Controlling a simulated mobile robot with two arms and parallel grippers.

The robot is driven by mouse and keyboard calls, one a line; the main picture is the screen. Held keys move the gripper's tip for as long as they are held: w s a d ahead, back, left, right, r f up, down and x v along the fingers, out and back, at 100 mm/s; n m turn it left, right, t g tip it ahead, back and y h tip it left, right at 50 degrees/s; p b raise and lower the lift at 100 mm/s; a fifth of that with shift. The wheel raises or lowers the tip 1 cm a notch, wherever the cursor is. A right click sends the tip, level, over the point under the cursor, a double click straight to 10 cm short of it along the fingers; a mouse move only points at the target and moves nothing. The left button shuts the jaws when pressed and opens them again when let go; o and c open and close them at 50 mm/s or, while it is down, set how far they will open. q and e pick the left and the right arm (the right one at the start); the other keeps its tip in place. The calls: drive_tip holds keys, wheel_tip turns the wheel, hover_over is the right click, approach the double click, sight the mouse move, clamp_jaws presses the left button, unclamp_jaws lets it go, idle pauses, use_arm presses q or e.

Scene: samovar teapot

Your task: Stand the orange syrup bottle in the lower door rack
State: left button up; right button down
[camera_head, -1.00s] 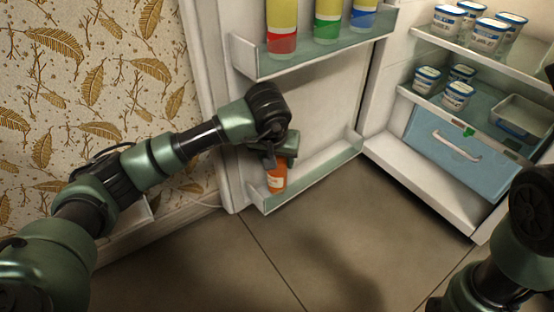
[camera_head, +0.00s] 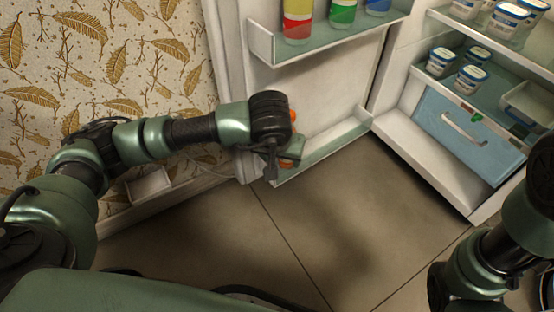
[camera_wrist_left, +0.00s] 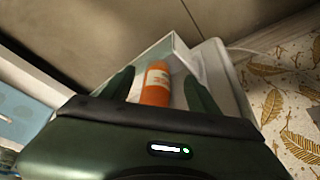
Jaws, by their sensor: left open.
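The orange syrup bottle (camera_head: 292,115) is in the lower door rack (camera_head: 335,143), mostly hidden behind my left wrist in the head view. In the left wrist view the bottle (camera_wrist_left: 156,88), orange with a pale label, is between the two dark green fingers, with visible gaps on both sides. It looks upright, though its base is hidden. My left gripper (camera_head: 284,158) is open at the front of the rack, around the bottle without visibly gripping it.
The upper door rack (camera_head: 330,46) holds bottles with red, green and blue lower parts. The open fridge at right has shelves with several white tubs (camera_head: 471,78) and a blue drawer (camera_head: 466,132). The floor (camera_head: 300,230) in front is clear. A patterned wall (camera_head: 110,70) is at left.

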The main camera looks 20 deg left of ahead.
use_arm(q)
drive_tip(key=shift+s+d+p, duration=0.15)
drive_tip(key=shift+s+p, duration=0.1)
drive_tip(key=shift+s, duration=0.8)
drive_tip(key=shift+s+d+p, duration=0.1)
drive_tip(key=shift+s+p, duration=0.15)
drive_tip(key=shift+s, duration=0.75)
